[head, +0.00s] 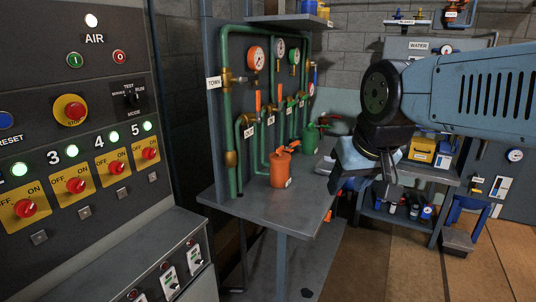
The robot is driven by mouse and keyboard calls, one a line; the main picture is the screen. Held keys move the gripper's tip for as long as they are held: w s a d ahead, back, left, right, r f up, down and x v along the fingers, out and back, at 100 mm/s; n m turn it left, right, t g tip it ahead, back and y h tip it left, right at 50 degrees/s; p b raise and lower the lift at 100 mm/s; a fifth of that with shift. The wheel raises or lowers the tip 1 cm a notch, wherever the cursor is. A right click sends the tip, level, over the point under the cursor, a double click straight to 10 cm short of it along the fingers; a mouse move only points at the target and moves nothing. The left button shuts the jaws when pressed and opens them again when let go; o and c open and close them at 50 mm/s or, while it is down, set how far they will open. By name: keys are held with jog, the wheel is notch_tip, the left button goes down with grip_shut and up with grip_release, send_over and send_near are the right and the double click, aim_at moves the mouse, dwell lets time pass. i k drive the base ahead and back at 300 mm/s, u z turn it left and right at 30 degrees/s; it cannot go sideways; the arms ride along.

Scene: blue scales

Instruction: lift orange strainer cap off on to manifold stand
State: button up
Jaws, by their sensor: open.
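The orange strainer (280,170) stands upright on the grey top of the manifold stand (262,205), in front of the green pipework. Its orange cap (283,152) appears seated on top of the body; the seam is too small to make out. My gripper (388,172) hangs in the air to the right of the strainer, pointing down, with clear space between them. It is open, and I see nothing between its fingers.
A green strainer-like vessel (311,138) stands behind and right of the orange one. Gauges and green pipes (226,120) rise behind. Bare stand top lies in front of the strainer. A control panel (85,120) fills the left. A shelf unit (435,172) stands behind my arm.

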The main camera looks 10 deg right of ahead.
aim_at(279, 155)
jog(key=i, duration=0.85)
jog(key=z, duration=0.05)
